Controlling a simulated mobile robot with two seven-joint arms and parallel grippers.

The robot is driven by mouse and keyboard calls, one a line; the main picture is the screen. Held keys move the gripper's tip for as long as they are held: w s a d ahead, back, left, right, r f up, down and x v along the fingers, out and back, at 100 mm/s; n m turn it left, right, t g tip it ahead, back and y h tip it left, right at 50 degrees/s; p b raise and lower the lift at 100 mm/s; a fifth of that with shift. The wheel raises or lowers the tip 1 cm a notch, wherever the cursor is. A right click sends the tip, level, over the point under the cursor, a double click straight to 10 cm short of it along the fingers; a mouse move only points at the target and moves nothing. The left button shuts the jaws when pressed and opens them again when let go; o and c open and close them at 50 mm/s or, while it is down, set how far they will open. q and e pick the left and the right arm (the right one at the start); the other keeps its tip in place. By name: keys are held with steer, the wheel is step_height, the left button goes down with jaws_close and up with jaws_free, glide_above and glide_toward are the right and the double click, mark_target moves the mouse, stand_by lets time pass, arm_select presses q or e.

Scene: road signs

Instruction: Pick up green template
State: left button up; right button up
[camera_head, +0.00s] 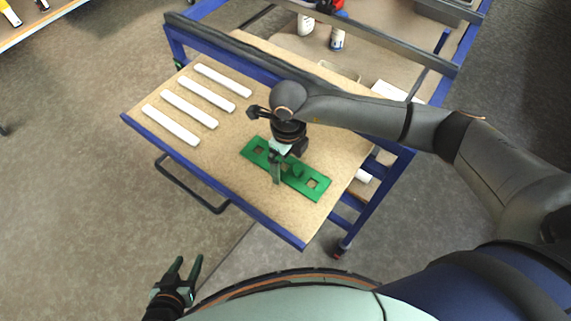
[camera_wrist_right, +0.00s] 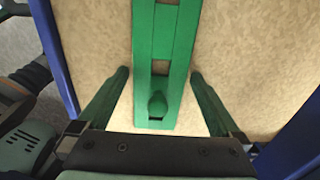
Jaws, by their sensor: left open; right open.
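The green template (camera_head: 299,181) is a flat strip with square holes and a small raised knob, lying on the wooden tabletop. My right gripper (camera_head: 276,178) is over its middle and hides part of it. In the right wrist view, the template (camera_wrist_right: 152,45) runs between the two open fingers of the right gripper (camera_wrist_right: 158,75), with a gap on each side. The knob (camera_wrist_right: 157,105) stands close to the palm. My left gripper (camera_head: 189,267) is open and empty, low at the left, away from the table.
Several white bars (camera_head: 187,105) lie on the tabletop (camera_head: 222,165) left of the template. The table has a blue metal frame (camera_head: 190,182). A lower shelf behind holds white bottles (camera_head: 337,39). Another shelf edge (camera_head: 40,20) is at the upper left.

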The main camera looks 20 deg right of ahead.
steer(key=c, duration=1.1)
steer(key=shift+c, duration=0.3)
steer(key=shift+r, duration=0.2)
